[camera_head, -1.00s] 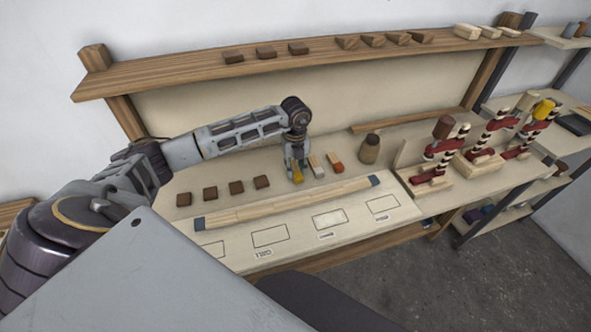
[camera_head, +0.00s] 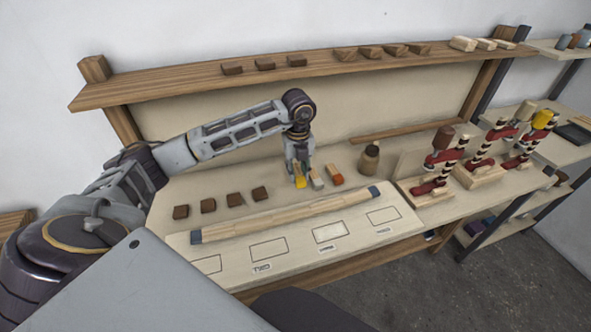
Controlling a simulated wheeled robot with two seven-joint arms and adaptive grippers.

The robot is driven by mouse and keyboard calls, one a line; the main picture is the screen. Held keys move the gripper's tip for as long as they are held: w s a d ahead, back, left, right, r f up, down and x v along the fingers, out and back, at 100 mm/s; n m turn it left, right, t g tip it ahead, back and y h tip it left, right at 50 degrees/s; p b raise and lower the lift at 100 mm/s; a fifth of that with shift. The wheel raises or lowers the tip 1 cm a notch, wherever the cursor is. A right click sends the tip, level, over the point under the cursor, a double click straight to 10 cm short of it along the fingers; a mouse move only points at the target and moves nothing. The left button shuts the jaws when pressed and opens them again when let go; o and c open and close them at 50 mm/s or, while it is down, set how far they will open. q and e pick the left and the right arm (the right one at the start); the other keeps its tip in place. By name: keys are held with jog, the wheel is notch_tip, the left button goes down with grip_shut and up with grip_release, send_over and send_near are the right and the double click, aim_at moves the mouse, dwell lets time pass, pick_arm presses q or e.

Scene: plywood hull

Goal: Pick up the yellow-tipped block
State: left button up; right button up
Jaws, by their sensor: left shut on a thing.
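The yellow-tipped block (camera_head: 300,182) is at the middle of the workbench, its yellow end facing the front. My left gripper (camera_head: 299,172) points down over it and is shut on it; the fingers hide the rest of the block. I cannot tell whether the block is clear of the bench top. A block with a grey-blue tip (camera_head: 317,182) lies just right of the gripper, and an orange-tipped block (camera_head: 336,178) lies further right. My right gripper is not in view.
Several dark brown blocks (camera_head: 208,205) lie to the left. A brown bottle (camera_head: 369,159) and red clamps (camera_head: 437,172) stand right. A shelf (camera_head: 200,83) runs behind.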

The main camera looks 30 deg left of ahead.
pick_arm(q)
jog(key=s+d, duration=0.3)
jog(key=d, duration=0.1)
jog(key=s+d+b, duration=0.1)
jog(key=s+d, duration=0.3)
jog(key=s+d+b, duration=0.1)
jog(key=s+d, duration=0.2)
jog(key=d, duration=0.1)
jog(key=shift+s+d, duration=0.3)
jog(key=shift+s, duration=0.1)
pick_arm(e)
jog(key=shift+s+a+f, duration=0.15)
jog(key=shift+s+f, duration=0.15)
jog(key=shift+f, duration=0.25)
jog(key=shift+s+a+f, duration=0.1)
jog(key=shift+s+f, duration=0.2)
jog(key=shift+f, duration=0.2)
